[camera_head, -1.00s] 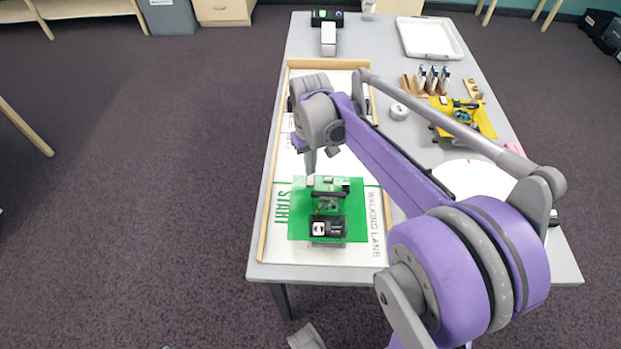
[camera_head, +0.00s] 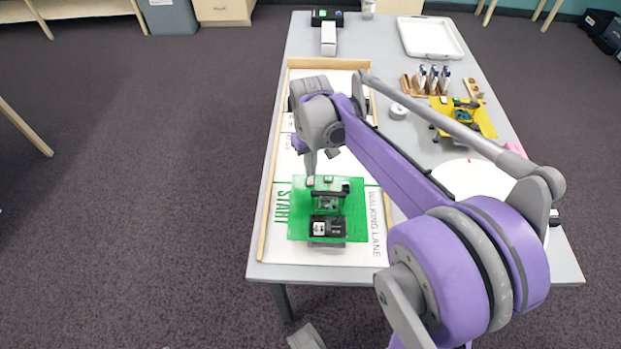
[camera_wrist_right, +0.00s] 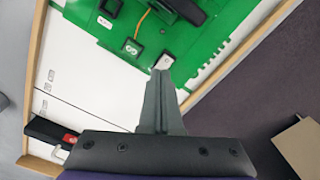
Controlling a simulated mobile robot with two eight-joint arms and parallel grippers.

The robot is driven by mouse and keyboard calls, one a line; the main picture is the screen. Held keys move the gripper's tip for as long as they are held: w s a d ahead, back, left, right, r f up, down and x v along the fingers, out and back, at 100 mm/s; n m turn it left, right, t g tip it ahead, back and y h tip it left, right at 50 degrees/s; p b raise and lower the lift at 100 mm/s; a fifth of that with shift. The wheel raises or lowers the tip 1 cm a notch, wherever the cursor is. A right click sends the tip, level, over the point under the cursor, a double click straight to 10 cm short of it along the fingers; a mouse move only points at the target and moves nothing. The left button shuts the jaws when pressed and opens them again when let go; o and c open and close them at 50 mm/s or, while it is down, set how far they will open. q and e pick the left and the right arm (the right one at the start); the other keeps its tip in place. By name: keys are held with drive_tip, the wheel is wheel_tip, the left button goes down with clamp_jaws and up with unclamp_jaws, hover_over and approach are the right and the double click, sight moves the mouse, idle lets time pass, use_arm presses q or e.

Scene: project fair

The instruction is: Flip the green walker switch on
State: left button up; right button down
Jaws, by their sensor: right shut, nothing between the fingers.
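The green walker (camera_head: 355,212) stands on the white walking lane (camera_head: 350,256) by the START marking. It is a flat green board carrying small black and white parts. My right gripper (camera_head: 311,179) points down at the walker's far left edge; its fingers are shut and empty. In the right wrist view the shut fingertips (camera_wrist_right: 163,64) are at a small white switch (camera_wrist_right: 166,60) near the board's edge, partly covering it. Whether they touch it I cannot tell. A black part with a pale mark (camera_wrist_right: 131,49) sits beside it.
Wooden rails (camera_head: 270,190) border the lane. On the table's right are a yellow walker (camera_head: 484,122), a white round disc (camera_head: 470,178) and a white tray (camera_head: 432,38). A black item with red (camera_wrist_right: 50,132) lies by the rail in the right wrist view.

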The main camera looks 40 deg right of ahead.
drive_tip(key=shift+f+b, duration=0.3)
drive_tip(key=shift+f, duration=0.3)
drive_tip(key=shift+r, duration=0.15)
wheel_tip(320, 180, up, 7)
drive_tip(key=p, duration=0.5)
drive_tip(key=shift+p, duration=0.3)
idle(0.5)
drive_tip(key=s+a+n+t+p, duration=0.2)
drive_tip(key=s+a+t+p, duration=0.3)
drive_tip(key=s+a, duration=0.9)
drive_tip(key=shift+a+r+p, duration=0.3)
drive_tip(key=shift+r+p, duration=0.1)
drive_tip(key=shift+r, duration=0.05)
drive_tip(key=shift+w+d, duration=0.1)
drive_tip(key=shift+w, duration=0.05)
